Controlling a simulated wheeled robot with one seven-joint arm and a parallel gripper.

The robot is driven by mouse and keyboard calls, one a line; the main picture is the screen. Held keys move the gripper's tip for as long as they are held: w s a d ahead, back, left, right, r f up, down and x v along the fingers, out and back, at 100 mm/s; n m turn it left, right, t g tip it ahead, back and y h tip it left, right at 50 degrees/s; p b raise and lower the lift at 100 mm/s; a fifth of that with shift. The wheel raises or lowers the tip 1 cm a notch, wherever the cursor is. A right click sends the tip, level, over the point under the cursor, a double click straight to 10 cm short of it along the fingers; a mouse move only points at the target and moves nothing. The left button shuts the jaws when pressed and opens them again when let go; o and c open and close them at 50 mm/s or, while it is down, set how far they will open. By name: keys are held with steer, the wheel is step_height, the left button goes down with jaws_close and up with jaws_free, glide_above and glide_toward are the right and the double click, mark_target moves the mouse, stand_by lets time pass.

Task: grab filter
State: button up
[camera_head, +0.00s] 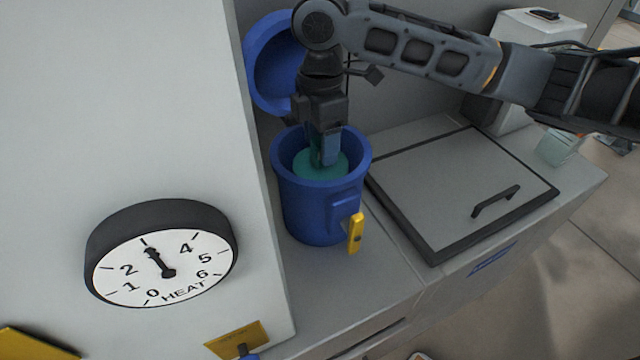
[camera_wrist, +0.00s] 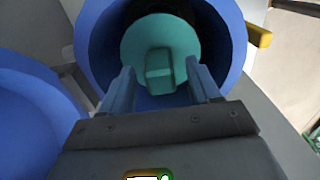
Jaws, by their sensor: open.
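The filter is a teal disc (camera_head: 337,169) inside a blue bucket-like container (camera_head: 318,205). In the wrist view the teal filter (camera_wrist: 188,42) shows a raised block-shaped grip (camera_wrist: 159,70) at its middle. My gripper (camera_head: 327,158) points down into the container from above. In the wrist view my gripper (camera_wrist: 160,82) is open, with one finger on each side of the grip and visible gaps between. The fingers partly cover the filter in the head view. I cannot tell how deep the fingertips reach beside the grip.
The round blue lid (camera_head: 275,75) stands open behind the container, and a yellow latch (camera_head: 356,233) is on its front. A white panel with a heat dial (camera_head: 162,255) is at left. A grey hatch with a handle (camera_head: 455,175) lies at right.

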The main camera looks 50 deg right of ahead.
steer(key=shift+f, duration=0.55)
jaws_close()
steer(key=shift+r, duration=0.1)
